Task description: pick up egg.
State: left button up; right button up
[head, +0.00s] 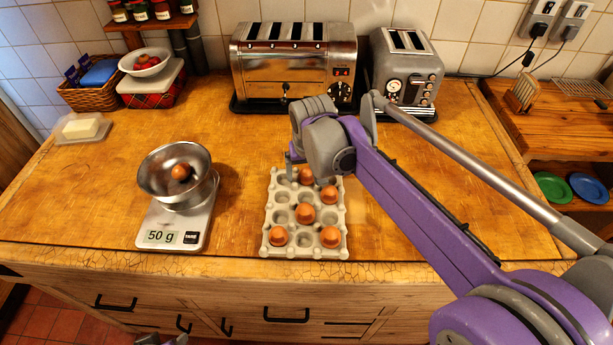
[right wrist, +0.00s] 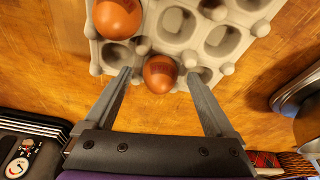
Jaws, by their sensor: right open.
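An egg tray (head: 267,222) of grey pulp stands on the wooden counter, with several brown eggs in some cups and others empty. My right gripper (head: 292,160) is over the tray's back edge in the head view. In the right wrist view its jaws (right wrist: 158,76) are open, one finger on each side of a back-row egg (right wrist: 160,73) still seated in the tray.
A steel bowl (head: 155,182) holding one egg (head: 181,172) stands on a scale (head: 158,222) reading 50 g, left of the tray. A large toaster (head: 262,72) and a smaller one (head: 408,66) stand behind. A butter dish (head: 82,129) is at far left.

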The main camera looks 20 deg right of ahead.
jog(key=shift+c, duration=0.2)
jog(key=c, duration=0.8)
jog(key=shift+r, duration=0.1)
